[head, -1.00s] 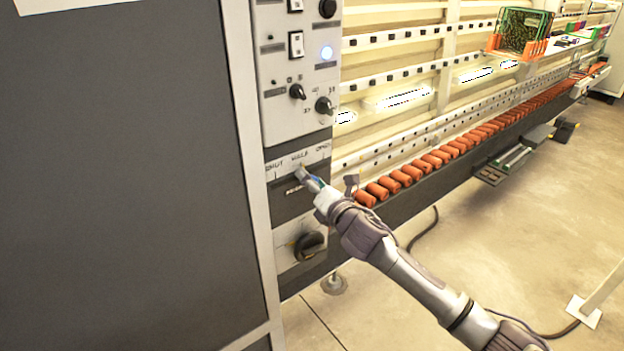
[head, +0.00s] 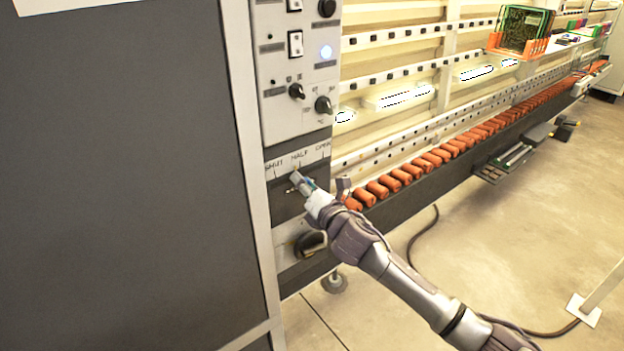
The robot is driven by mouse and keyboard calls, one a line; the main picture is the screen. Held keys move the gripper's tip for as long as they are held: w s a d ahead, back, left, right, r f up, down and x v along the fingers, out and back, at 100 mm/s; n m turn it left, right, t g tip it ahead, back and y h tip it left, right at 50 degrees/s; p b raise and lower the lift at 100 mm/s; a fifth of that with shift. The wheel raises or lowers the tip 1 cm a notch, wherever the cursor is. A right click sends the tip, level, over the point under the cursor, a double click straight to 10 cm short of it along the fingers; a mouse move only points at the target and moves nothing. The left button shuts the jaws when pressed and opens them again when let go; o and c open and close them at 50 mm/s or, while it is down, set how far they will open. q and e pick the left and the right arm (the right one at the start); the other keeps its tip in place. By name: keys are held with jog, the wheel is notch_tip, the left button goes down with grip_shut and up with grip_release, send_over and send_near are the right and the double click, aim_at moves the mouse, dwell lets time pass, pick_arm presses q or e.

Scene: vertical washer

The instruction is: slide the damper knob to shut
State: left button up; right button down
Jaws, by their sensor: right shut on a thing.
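The damper slider panel (head: 281,185) is on the washer's control column, below the switches. Its light scale strip (head: 298,157) reads SHUT at the left, HALF in the middle and OPEN at the right. My left gripper is not in view.
A larger rotary switch (head: 311,244) sits below, partly covered by my gripper. Orange rollers (head: 378,190) run along the conveyor at the right.

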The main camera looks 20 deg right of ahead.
aim_at(276, 184)
jog(key=a, duration=0.2)
jog(key=s+a, duration=0.2)
jog(key=a, duration=0.1)
jog(key=shift+a, duration=0.3)
jog(key=shift+d+f, duration=0.1)
jog(key=shift+f, duration=0.05)
jog(key=c, duration=0.9)
grip_release()
jog(key=shift+o, duration=0.2)
